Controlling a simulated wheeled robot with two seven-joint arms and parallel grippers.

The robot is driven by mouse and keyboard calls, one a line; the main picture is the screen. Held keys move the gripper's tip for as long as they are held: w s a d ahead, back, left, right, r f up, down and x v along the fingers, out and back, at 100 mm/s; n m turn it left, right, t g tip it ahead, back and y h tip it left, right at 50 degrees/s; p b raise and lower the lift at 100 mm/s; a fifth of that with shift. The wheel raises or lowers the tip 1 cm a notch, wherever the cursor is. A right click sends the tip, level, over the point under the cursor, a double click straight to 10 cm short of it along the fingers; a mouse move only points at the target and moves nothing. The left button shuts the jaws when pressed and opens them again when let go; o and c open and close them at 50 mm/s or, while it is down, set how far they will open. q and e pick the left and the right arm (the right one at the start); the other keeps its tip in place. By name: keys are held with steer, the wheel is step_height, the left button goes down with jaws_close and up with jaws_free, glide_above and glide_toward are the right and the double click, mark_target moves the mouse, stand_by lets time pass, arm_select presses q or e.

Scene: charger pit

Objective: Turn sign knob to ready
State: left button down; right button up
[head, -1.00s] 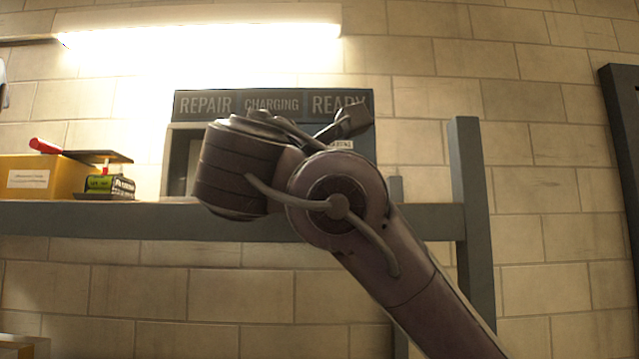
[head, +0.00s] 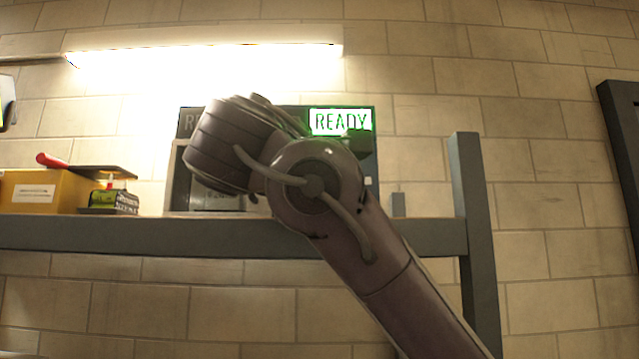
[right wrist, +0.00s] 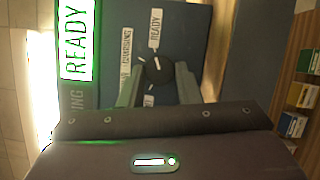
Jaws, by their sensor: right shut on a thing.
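The sign box (head: 185,152) stands on the shelf, with its READY panel (head: 341,122) lit bright green and the other visible panel lettering dark. The lit panel also shows in the right wrist view (right wrist: 76,40). There, the round dark sign knob (right wrist: 156,73) sits on the blue-grey face, with a READY label (right wrist: 156,28) and a CHARGING label (right wrist: 126,46) beside it. My right gripper (right wrist: 158,82) is shut on the knob, one finger on each side. In the head view my right arm covers much of the box and the knob. My left gripper is not in view.
The grey shelf beam (head: 420,236) runs below the box to a post (head: 472,230) on the right. A yellow box (head: 60,192) and a small green-and-black item (head: 112,200) sit at left on the shelf. A lamp (head: 205,65) glows above.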

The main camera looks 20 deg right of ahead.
steer(key=shift+f, duration=0.1)
steer(key=o, duration=1)
steer(key=shift+c, duration=0.2)
steer(key=shift+s, duration=0.1)
steer(key=b+v, duration=0.5)
steer(key=v, duration=0.2)
steer(key=shift+s+a, duration=0.2)
steer(key=shift+s, duration=0.05)
